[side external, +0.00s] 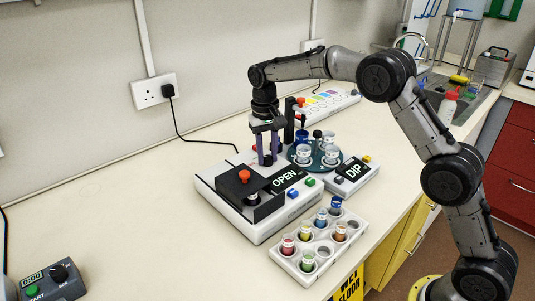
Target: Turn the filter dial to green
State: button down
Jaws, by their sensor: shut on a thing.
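My gripper (268,158) points straight down over the back right part of the white machine with the OPEN display (232,221). Its two purple-grey fingers are shut on a small dark knob at the machine's top, which I take to be the filter dial. The fingers hide most of the dial, so I cannot read which colour it points to. A bit of red shows just left of the fingers.
A black post (289,121) and a round teal carousel with jars (318,168) stand close right of my gripper. A timer (52,281) sits front left; the left bench is clear.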

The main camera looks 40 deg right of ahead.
aim_at(265, 157)
jog(key=m, duration=0.5)
jog(key=shift+r, duration=0.1)
dwell(0.5)
jog(key=c, duration=0.6)
grip_release()
jog(key=shift+w+a+r, duration=0.1)
jog(key=shift+w+r, duration=0.05)
jog(key=shift+r, duration=3.3)
jog(key=shift+w+a+r, duration=0.1)
jog(key=shift+r, duration=3.3)
